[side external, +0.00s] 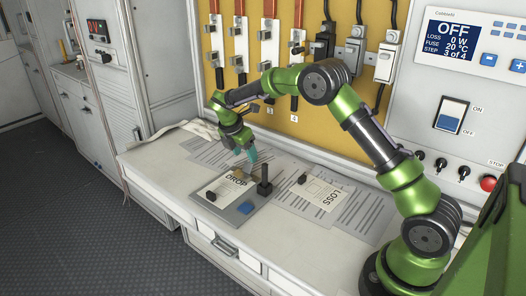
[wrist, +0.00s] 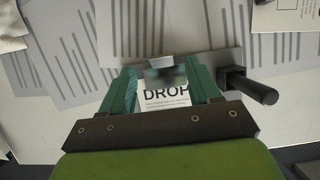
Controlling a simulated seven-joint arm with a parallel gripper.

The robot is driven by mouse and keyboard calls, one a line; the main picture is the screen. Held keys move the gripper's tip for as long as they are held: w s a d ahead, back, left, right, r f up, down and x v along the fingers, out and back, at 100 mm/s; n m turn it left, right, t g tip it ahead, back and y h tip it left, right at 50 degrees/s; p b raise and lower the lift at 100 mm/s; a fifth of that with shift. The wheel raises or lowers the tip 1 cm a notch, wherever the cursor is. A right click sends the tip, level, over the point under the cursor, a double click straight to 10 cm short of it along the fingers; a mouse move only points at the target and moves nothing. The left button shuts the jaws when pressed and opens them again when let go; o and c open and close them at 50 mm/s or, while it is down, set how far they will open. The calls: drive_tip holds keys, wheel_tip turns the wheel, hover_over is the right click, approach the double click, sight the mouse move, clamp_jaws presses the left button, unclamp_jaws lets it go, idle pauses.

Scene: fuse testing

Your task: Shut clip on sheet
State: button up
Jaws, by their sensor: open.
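The sheet marked DROP (side external: 222,188) lies on a grey board (side external: 240,217) on the bench. It also shows between my fingers in the wrist view (wrist: 165,101). A small clip-like part with a pale grey top (wrist: 160,61) and a dark body (wrist: 166,76) sits at the sheet's upper edge, between the fingers. My gripper (side external: 245,157) is open above the far end of the board, its teal fingers (wrist: 162,88) pointing down on either side of this part. I cannot tell whether the fingers touch it, or whether the clip is open.
The LOSS sheet (side external: 318,197) lies to the right.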

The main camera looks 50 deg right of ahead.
drive_tip(key=v, duration=1.1)
drive_tip(key=s+a+r+m+t+y, duration=0.2)
drive_tip(key=s+a+m, duration=0.2)
drive_tip(key=s+m, duration=0.5)
drive_tip(key=s+a+r+m+t+y, duration=0.2)
drive_tip(key=s+a+r+m+y, duration=0.1)
drive_tip(key=s+m, duration=0.7)
drive_tip(key=shift+s+a+m, duration=0.3)
drive_tip(key=shift+s+a, duration=0.45)
drive_tip(key=shift+s, duration=0.15)
drive_tip(key=s+a+r+m+t+y, duration=0.1)
drive_tip(key=s+r+m+t, duration=0.1)
drive_tip(key=s, duration=0.6)
drive_tip(key=shift+s+a+t, duration=0.2)
drive_tip(key=shift+s+t, duration=0.15)
drive_tip(key=shift+t, duration=0.25)
